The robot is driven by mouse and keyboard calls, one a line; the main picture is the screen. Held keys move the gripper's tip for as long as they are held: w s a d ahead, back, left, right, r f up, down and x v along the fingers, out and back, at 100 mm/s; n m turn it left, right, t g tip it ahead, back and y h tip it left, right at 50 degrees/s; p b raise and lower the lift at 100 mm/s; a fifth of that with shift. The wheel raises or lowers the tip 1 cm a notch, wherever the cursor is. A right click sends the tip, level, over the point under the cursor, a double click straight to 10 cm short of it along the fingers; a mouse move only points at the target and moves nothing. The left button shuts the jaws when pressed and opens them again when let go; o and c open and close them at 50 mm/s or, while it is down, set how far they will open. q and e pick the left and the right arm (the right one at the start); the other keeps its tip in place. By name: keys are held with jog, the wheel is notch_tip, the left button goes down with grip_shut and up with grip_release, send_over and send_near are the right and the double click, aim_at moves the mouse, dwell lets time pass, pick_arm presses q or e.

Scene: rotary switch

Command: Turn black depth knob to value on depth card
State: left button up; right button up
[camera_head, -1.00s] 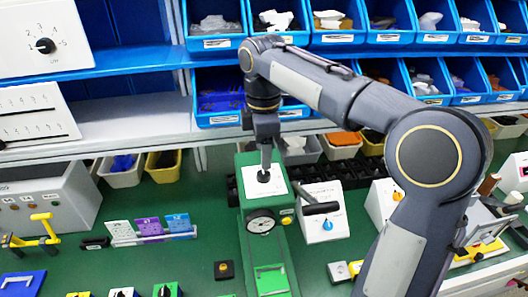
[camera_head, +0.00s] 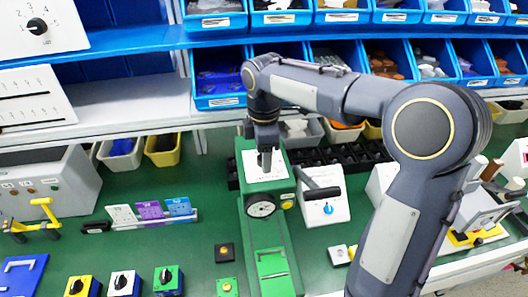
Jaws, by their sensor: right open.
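The green machine stands in the middle of the bench with a white plate (camera_head: 281,168) on top and a round gauge (camera_head: 261,206) on its front. My right gripper (camera_head: 265,162) points down over this plate, its fingers slightly apart. The black knob on the plate is hidden behind or between the fingers; I cannot tell whether they touch it. A white card (camera_head: 121,214), a purple card (camera_head: 150,210) and a blue card (camera_head: 178,206) stand in a holder at left; their writing is too small to read. My left gripper is out of view.
A white box with a blue knob (camera_head: 328,209) and a black handle (camera_head: 321,193) stands close to the right of the machine. Yellow, white and green (camera_head: 168,281) knob boxes stand at front left. Blue bins (camera_head: 219,100) fill the shelves behind. Green bench lies free between cards and machine.

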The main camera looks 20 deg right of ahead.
jog(key=c, duration=0.8)
jog(key=shift+m, duration=0.3)
jog(key=m+p, duration=0.1)
jog(key=m, duration=0.2)
jog(key=shift+m, duration=0.3)
jog(key=m+p, duration=0.1)
jog(key=m, duration=0.3)
jog(key=shift+s+m, duration=0.1)
jog(key=shift+m, duration=0.2)
jog(key=m+p, duration=0.1)
jog(key=m, duration=0.3)
jog(key=shift+a, duration=0.1)
jog(key=shift+m, duration=2.5)
